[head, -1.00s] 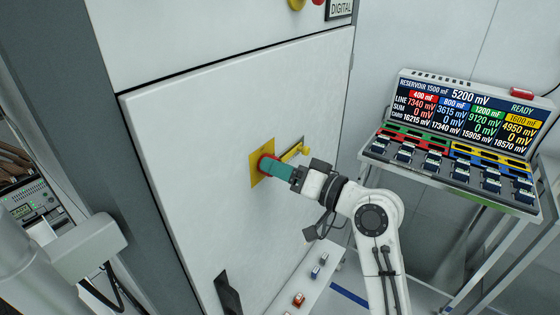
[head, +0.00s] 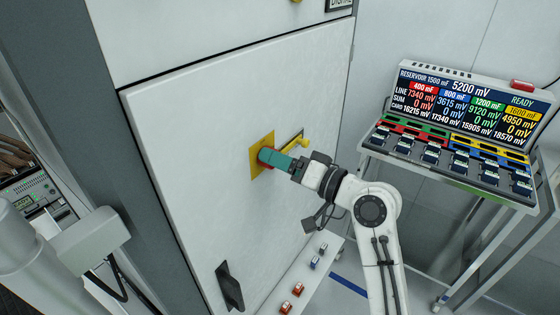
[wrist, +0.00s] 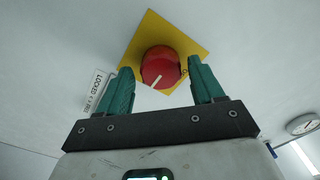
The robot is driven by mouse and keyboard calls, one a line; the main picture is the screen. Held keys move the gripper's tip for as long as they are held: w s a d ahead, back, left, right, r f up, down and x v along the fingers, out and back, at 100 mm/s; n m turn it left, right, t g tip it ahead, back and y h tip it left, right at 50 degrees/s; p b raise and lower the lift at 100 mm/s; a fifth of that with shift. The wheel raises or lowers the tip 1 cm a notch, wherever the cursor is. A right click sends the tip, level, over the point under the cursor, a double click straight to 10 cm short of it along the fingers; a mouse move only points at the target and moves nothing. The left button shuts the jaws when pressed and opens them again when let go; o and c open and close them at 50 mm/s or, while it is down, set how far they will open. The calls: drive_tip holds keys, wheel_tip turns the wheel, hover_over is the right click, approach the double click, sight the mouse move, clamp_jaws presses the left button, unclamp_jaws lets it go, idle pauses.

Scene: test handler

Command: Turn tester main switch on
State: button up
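The main switch is a red round knob on a yellow square plate (head: 256,166) on the white cabinet door. In the wrist view the red knob (wrist: 160,66) shows whole on its yellow plate (wrist: 152,28), with a white pointer mark towards the bottom, slightly left. My gripper (wrist: 161,66) is open, its two teal fingers on either side of the knob with a gap visible on each side. In the head view my gripper (head: 268,156) reaches the plate from the right, and its fingers hide most of the knob.
A black door handle (head: 229,285) is lower down. A cart with a display panel (head: 470,92) stands at right.

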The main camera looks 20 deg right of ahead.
drive_tip(key=shift+o, duration=0.5)
drive_tip(key=b+v, duration=0.2)
drive_tip(key=v, duration=0.8)
drive_tip(key=shift+s+d, duration=0.15)
drive_tip(key=shift+s, duration=0.2)
drive_tip(key=s+f+g+h, duration=0.35)
drive_tip(key=s+f, duration=0.25)
drive_tip(key=f, duration=0.5)
drive_tip(key=s+f+g+h, duration=0.2)
drive_tip(key=s+f+g, duration=0.3)
drive_tip(key=f, duration=0.7)
drive_tip(key=s+d+f+g+h, duration=0.1)
drive_tip(key=s+f, duration=0.2)
drive_tip(key=s, duration=0.3)
drive_tip(key=s+d+f+n+g+h, duration=0.1)
drive_tip(key=s+d+f+g+h, duration=0.1)
drive_tip(key=s, duration=0.4)
drive_tip(key=s+d+f+g+h, duration=0.1)
drive_tip(key=s+f+g+h, duration=0.1)
drive_tip(key=s+f, duration=0.2)
drive_tip(key=s, duration=0.2)
drive_tip(key=shift+s+d+n, duration=0.15)
drive_tip(key=shift+s+n, duration=0.15)
